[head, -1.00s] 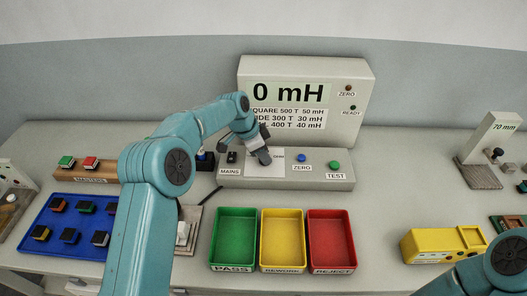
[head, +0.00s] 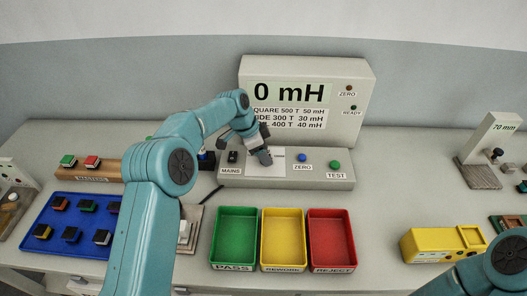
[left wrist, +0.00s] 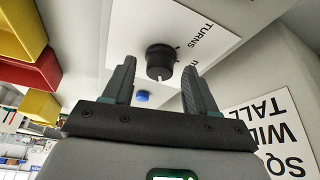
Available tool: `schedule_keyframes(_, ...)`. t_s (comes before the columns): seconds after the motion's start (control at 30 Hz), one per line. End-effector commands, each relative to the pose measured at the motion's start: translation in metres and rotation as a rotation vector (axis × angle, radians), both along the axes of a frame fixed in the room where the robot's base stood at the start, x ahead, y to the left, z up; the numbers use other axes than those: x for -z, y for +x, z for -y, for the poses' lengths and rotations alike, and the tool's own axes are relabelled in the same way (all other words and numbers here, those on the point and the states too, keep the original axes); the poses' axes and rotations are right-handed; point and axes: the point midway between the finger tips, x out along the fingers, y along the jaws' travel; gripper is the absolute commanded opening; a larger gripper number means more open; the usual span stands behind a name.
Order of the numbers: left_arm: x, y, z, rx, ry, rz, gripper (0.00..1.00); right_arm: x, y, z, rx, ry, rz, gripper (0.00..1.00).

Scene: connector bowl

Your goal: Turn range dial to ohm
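The range dial (left wrist: 160,62) is a round black knob on a white label plate (left wrist: 120,22) in the left wrist view. A short pale mark shows on its near side. The word TURNS is printed beside it, and a second label is partly hidden by a finger. My left gripper (left wrist: 157,90) is open, with one finger on each side of the dial and gaps visible in this view. In the head view my left gripper (head: 258,152) is over the white plate (head: 268,170) and hides the dial. Small lettering right of it is too small to read surely. My right gripper is out of view.
The console (head: 230,182) also carries a MAINS switch (head: 233,157), a blue ZERO button (head: 302,158) and a green TEST button (head: 336,165). The display (head: 290,93) behind reads 0 mH. Green (head: 212,240), yellow (head: 264,240) and red (head: 353,245) bins stand in front.

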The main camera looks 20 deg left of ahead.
Motion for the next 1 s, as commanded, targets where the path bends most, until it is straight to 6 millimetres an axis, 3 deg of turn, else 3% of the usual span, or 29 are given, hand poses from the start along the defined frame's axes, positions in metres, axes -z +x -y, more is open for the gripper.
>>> schedule_keyframes(0.17,-0.004,-0.001,-0.001,0.000,0.000,-0.001,0.57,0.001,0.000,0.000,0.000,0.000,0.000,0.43)
schedule_keyframes(0.27,-0.017,-0.003,-0.006,-0.001,-0.001,0.003,0.57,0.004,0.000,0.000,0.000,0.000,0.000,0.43)
schedule_keyframes(0.7,-0.120,-0.025,-0.043,-0.001,0.000,0.003,0.57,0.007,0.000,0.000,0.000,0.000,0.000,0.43)
schedule_keyframes(0.83,-0.140,-0.030,-0.050,-0.001,0.000,0.002,0.57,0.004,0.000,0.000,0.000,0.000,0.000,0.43)
schedule_keyframes(1.0,-0.150,-0.033,-0.054,0.000,0.000,0.000,0.57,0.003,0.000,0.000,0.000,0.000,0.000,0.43)
